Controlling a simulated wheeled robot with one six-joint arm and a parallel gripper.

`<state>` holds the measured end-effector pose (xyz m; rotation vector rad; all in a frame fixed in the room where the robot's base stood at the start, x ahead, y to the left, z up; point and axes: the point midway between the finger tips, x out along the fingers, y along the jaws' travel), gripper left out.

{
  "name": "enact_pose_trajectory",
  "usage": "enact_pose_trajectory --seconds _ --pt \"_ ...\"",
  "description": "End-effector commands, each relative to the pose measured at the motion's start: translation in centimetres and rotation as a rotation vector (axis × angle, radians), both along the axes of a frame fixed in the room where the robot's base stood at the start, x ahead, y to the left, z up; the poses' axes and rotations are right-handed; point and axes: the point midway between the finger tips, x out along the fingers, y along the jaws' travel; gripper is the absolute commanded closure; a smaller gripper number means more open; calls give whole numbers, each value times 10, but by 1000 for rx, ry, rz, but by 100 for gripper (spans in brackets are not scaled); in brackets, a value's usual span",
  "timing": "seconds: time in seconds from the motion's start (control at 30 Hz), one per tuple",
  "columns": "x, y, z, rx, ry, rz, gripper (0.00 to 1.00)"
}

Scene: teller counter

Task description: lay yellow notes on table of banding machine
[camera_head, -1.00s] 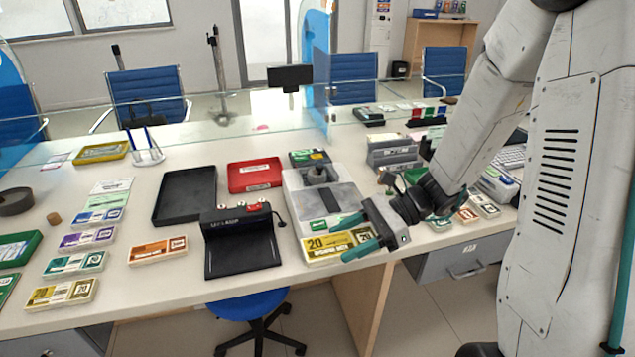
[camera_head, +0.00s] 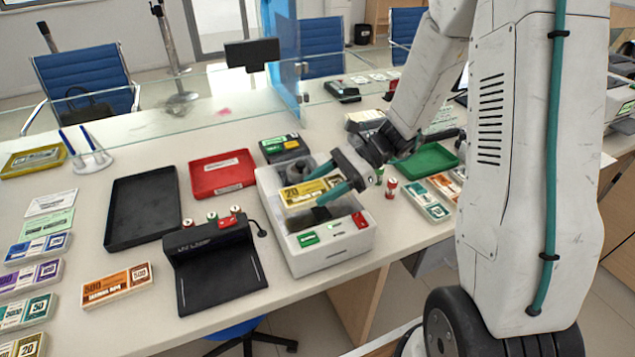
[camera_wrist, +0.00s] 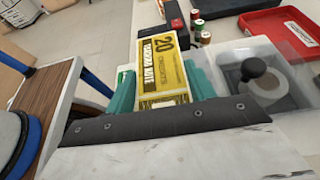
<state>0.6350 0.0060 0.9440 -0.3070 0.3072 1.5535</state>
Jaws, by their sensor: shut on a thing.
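The yellow notes (camera_head: 307,192), a flat bundle marked 20, are held between the teal fingers of my gripper (camera_head: 334,190). In the wrist view the yellow notes (camera_wrist: 162,68) lie between both fingers of my gripper (camera_wrist: 165,85). The banding machine (camera_head: 327,252) is a white box with a green label and a red part on its front. The notes are over its top; I cannot tell whether they touch it. My gripper and the notes hide part of the machine's table.
A black lamp stand (camera_head: 218,268) stands left of the machine. A red tray (camera_head: 222,174) and a black tray (camera_head: 143,208) lie behind it. Orange notes (camera_head: 117,286) lie at the left.

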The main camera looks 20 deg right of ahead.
Motion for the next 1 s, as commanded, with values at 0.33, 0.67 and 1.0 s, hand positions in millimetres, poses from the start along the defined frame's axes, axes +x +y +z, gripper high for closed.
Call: enact_pose_trajectory --seconds 0.33,0.67,1.0 --pt "6 -8 -18 1 4 -6 70" --pt "6 -9 -36 0 -1 -7 70" --pt "6 -8 -40 -1 0 -5 24"
